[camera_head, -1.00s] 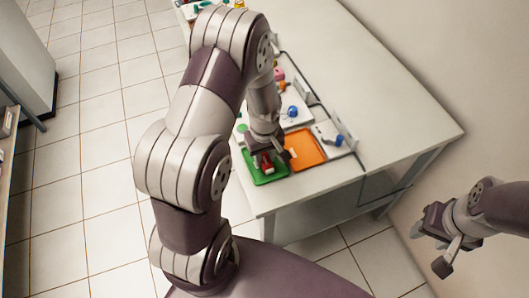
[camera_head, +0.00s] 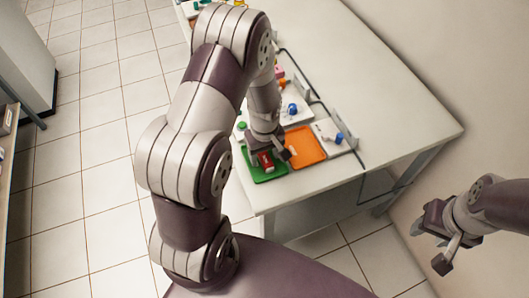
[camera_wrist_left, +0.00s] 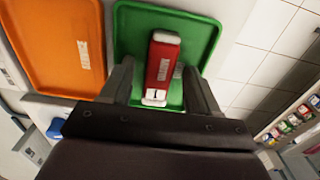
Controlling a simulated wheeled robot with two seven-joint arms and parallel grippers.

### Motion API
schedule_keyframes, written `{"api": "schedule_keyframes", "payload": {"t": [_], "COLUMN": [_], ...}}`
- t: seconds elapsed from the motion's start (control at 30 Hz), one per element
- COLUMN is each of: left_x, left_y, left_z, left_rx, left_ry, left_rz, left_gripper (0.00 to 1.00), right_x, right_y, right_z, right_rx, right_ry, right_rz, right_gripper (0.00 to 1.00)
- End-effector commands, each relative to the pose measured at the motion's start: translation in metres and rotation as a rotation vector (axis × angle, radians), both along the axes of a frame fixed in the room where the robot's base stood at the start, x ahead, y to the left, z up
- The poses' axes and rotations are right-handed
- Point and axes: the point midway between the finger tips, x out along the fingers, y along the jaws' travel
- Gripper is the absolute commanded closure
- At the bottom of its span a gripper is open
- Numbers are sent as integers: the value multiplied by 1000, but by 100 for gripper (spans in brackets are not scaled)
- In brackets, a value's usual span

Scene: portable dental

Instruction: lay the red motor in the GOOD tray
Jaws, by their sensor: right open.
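The red motor (camera_wrist_left: 162,68), with white ends and a pale label on its side, lies in the green tray (camera_wrist_left: 128,30). In the head view the motor (camera_head: 265,160) shows small in the green tray (camera_head: 281,172) at the table's near corner. My left gripper (camera_wrist_left: 160,88) is open just above the tray. Its fingers stand on either side of the motor's near end, with green showing between each finger and the motor. No GOOD lettering is readable on the tray. My right gripper (camera_head: 436,240) is open and empty at the lower right, off the table.
An orange tray (camera_head: 305,147) lies right beside the green one and looks empty. A white board with a blue part (camera_head: 339,138) stands to its right. More small parts lie farther along the table's left edge. The right side of the white table (camera_head: 385,110) is clear.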

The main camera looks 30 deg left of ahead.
Motion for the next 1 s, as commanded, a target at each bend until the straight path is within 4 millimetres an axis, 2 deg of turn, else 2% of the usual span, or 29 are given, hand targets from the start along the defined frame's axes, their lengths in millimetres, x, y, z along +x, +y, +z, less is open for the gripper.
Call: {"api": "schedule_keyframes", "payload": {"t": [0.17, 0.27, 0.37, 0.6, 0.7, 0.83, 1.0], "left_x": [0, 1, 1, 1, 1, 0, 0], "left_y": [0, 0, 0, 0, 0, 0, 0], "left_z": [0, 9, 31, 95, 113, 125, 127], "left_rx": [0, 0, 0, 0, 0, 0, 0], "left_ry": [0, -4, -6, -6, -4, 0, 0], "left_rz": [0, 0, 0, 0, 0, 0, 0], "left_gripper": [39, 39, 39, 39, 39, 39, 39], "right_x": [0, 0, 0, 0, 0, 0, 0], "right_y": [0, 0, 0, 0, 0, 0, 0], "right_z": [0, 1, 1, 3, 3, 3, 3], "right_rx": [0, 0, 0, 0, 0, 0, 0], "right_ry": [0, 0, 0, 0, 0, 0, 0], "right_rz": [0, 0, 0, 0, 0, 0, 0], "right_gripper": [53, 53, 53, 53, 53, 53, 53]}}
